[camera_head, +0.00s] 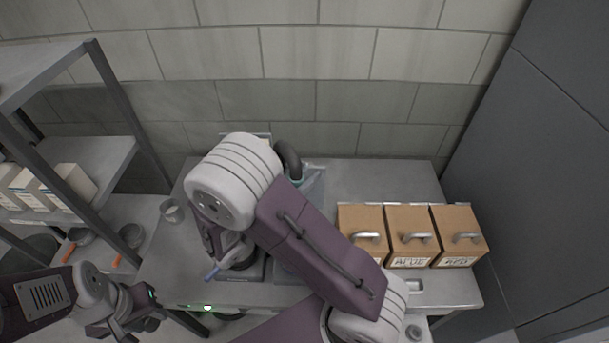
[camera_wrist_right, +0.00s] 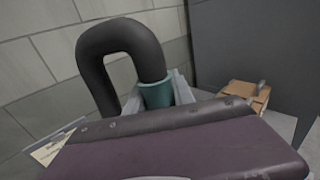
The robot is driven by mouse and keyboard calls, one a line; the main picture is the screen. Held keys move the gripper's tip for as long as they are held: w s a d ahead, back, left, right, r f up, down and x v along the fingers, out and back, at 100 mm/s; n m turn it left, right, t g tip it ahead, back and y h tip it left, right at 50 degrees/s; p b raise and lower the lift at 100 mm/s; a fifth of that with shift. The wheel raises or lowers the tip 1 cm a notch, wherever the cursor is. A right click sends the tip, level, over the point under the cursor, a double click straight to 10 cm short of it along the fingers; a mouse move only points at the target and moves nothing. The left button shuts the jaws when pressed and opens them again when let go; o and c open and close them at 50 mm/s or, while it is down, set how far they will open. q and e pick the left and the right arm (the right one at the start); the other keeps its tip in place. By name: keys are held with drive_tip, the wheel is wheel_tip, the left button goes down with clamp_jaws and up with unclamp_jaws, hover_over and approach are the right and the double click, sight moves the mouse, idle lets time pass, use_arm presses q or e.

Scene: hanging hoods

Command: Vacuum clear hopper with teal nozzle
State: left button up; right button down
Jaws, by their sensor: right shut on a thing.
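The teal nozzle (camera_head: 298,182) shows beside my right arm in the head view, at the end of a thick dark hose (camera_head: 288,158). The right wrist view also shows the nozzle (camera_wrist_right: 157,95) pointing down from the arched hose. The clear hopper (camera_head: 315,183) is around the nozzle's lower side, mostly hidden by my purple arm. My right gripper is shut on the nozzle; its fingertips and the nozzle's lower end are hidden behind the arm. My left gripper (camera_head: 128,312) is at the lower left, away from the hopper; its jaw opening is unclear.
Several brown boxes with metal handles (camera_head: 410,238) stand on the right of the grey bench (camera_head: 380,180). A small cup (camera_head: 171,211) stands at the left. A metal shelf (camera_head: 90,165) holds cartons and orange-handled scoops.

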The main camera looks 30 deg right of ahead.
wheel_tip(320, 180, down, 10)
drive_tip(key=b, duration=0.6)
drive_tip(key=shift+a, duration=0.25)
drive_tip(key=shift+f+b, duration=1.85)
drive_tip(key=shift+f, duration=0.45)
idle(1.1)
idle(0.7)
wheel_tip(320, 180, up, 18)
drive_tip(key=p, duration=1.7)
